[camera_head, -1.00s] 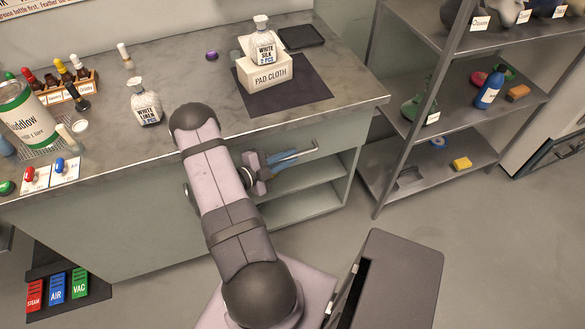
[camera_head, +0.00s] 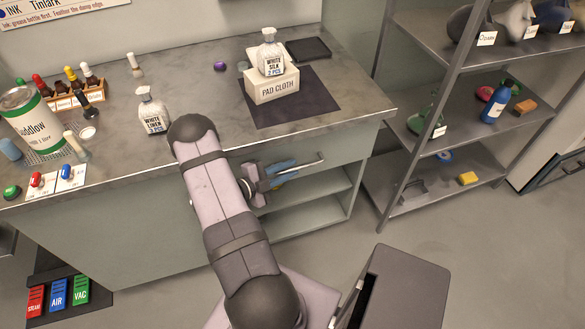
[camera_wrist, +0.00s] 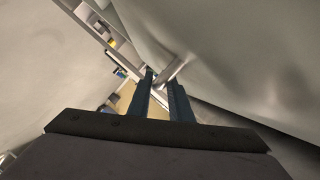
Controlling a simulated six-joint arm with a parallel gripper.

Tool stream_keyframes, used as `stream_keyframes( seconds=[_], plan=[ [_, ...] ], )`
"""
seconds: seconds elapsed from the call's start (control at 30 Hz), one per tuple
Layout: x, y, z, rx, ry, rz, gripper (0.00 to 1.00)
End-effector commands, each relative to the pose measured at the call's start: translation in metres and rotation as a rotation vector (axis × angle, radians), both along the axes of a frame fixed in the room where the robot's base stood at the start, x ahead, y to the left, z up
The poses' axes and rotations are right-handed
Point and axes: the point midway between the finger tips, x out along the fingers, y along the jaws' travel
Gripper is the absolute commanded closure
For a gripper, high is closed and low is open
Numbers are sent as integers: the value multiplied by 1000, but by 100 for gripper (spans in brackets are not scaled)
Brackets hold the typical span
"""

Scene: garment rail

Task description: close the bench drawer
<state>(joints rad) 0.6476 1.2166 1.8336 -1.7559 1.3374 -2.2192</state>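The bench drawer (camera_head: 339,143) has a pale grey-green front under the right part of the worktop. It looks flush or nearly flush with the bench; I cannot tell whether a gap is left. Its metal bar handle (camera_head: 312,164) sticks out from the front. My gripper (camera_head: 291,172) has blue fingers and is at the left part of the handle, partly hidden by my arm. In the wrist view, my two fingers (camera_wrist: 162,82) are apart, with the handle bar (camera_wrist: 173,70) at or between their tips. I cannot tell whether they touch it.
Open shelves (camera_head: 300,205) lie below the drawer. A white linen bottle (camera_head: 152,112) and a pad cloth box (camera_head: 273,88) stand on the worktop. A metal rack (camera_head: 460,150) stands to the right. A dark grey box (camera_head: 405,285) is at the front, and the floor between is clear.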

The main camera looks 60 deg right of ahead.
Motion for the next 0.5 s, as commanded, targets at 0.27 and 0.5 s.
stream_keyframes(
  seconds=[0.27, 0.5],
  plan=[
    [16, 35, 8, -2, 0, 1, 81],
    [22, 49, 13, -3, 0, -3, 81]
  ],
)
